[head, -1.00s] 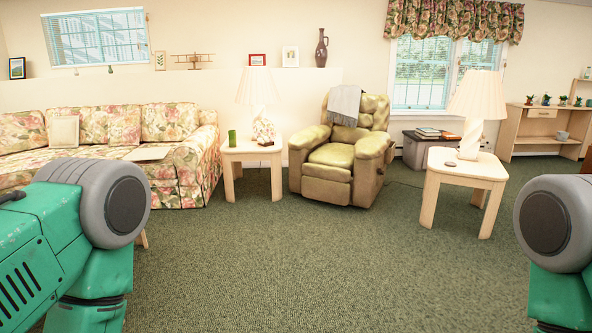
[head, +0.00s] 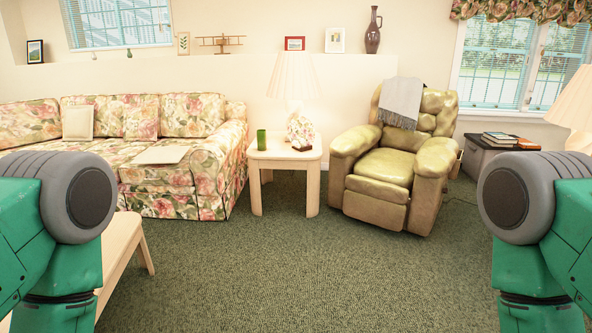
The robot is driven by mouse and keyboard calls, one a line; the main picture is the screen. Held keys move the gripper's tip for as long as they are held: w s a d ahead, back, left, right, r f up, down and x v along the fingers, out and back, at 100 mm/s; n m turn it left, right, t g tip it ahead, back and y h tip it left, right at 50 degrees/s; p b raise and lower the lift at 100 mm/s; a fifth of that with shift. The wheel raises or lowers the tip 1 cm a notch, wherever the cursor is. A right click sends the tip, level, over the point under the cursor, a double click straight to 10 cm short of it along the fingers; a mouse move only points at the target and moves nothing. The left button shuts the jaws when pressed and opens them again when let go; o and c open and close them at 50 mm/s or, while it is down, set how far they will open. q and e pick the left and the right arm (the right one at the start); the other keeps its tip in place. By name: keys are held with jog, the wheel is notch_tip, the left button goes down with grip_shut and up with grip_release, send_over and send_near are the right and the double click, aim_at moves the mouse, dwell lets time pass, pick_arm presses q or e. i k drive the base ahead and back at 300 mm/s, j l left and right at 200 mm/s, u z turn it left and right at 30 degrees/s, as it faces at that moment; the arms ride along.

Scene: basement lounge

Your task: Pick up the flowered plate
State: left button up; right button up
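I see no flowered plate in the head view. The side table (head: 284,155) between the sofa and the armchair holds a lamp with a flowered base (head: 299,128), a green cup (head: 261,139) and a small dark brown object (head: 301,146). My two green arms with grey joints show at the left and right edges. Neither gripper is in the picture.
A green recliner (head: 384,167) stands right of the side table. A wooden table (head: 120,243) is close at lower left. The carpet (head: 300,270) ahead is clear.

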aim_at(301, 131)
jog(key=i, duration=1.35)
jog(key=i+j+z, duration=0.1)
jog(key=i, duration=1.2)
jog(key=i+j, duration=0.15)
jog(key=i, duration=1.2)
